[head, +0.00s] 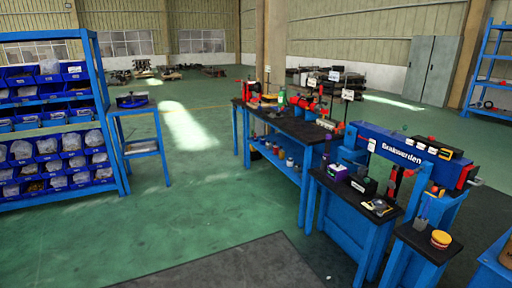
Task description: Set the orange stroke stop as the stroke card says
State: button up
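My gripper is not in view. A blue beam machine (400,144) lettered "Brakwerden" stands at the right, with red and yellow parts on top and a red fitting (465,176) at its right end. I cannot make out the orange stroke stop for certain. A small orange-red part (408,173) shows below the beam. A small white card (371,145) is at the beam's left end, and another white card (348,94) stands behind it. Their writing is too small to read, so I cannot tell which is the stroke card.
A dark-topped blue bench (290,126) with tools stands behind the machine. Lower blue stands hold a purple box (338,171), a dark box (362,184) and an orange-yellow round item (440,239). A blue bin rack (50,120) is at left. The green floor (190,205) between is clear.

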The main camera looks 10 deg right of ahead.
aim_at(341, 126)
jog(key=i+z, duration=0.1)
jog(key=i, duration=0.85)
jog(key=i+j, duration=0.2)
jog(key=i, duration=0.8)
jog(key=i+z, duration=0.25)
jog(key=i, duration=0.15)
jog(key=i+j+z, duration=0.5)
jog(key=i, duration=0.2)
